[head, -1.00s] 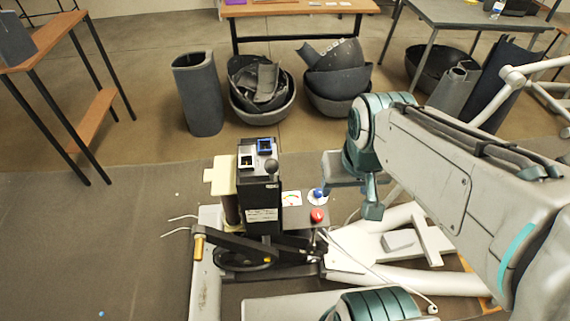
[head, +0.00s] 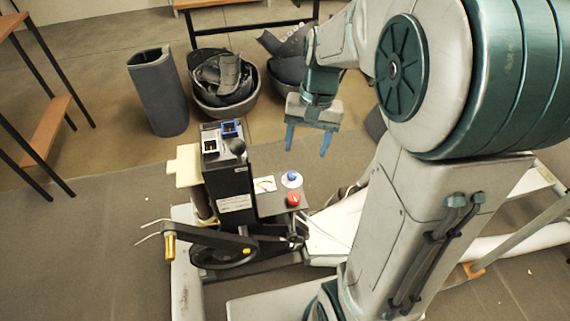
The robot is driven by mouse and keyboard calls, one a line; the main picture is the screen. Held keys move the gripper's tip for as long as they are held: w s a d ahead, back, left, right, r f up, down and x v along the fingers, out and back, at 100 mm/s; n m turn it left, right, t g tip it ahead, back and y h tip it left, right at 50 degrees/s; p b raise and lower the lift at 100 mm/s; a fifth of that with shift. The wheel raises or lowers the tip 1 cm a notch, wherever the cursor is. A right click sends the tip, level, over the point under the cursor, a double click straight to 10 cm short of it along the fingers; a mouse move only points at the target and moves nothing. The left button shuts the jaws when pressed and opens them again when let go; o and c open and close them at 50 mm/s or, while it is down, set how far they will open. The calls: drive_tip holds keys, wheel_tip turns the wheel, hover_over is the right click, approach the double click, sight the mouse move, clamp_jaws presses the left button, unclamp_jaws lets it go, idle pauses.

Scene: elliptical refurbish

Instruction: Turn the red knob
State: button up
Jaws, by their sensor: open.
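The red knob (head: 293,199) sits on a small dark panel (head: 283,203) on the right side of the black machine. A blue knob (head: 291,178) on a white disc is just behind it on the same panel. My gripper (head: 307,150) is open and empty, its two blue fingers pointing down. In the picture it is above and slightly right of both knobs and apart from them. Nothing hides the red knob. How high the fingertips are above the panel is hard to tell.
The black machine (head: 229,180) has a blue-rimmed socket, a white-rimmed socket and a dark ball-topped lever (head: 237,147) on top. A crank arm (head: 205,238) reaches left. Bins of dark scrap (head: 224,97) and a grey tube (head: 158,95) stand behind.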

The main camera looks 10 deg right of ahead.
sight(294, 196)
drive_tip(key=w+d+f+m+g+b, duration=0.2)
drive_tip(key=w+f+m+g+b, duration=0.15)
drive_tip(key=w+f, duration=0.6)
drive_tip(key=shift+n+t+y, duration=0.35)
drive_tip(key=shift+y, duration=0.05)
drive_tip(key=x, duration=0.5)
drive_tip(key=b+x, duration=0.1)
drive_tip(key=x, duration=0.4)
drive_tip(key=b+x, duration=0.1)
drive_tip(key=x, duration=0.4)
drive_tip(key=shift+s+f, duration=0.3)
drive_tip(key=shift+s, duration=0.2)
drive_tip(key=shift+d, duration=0.1)
drive_tip(key=c, duration=1)
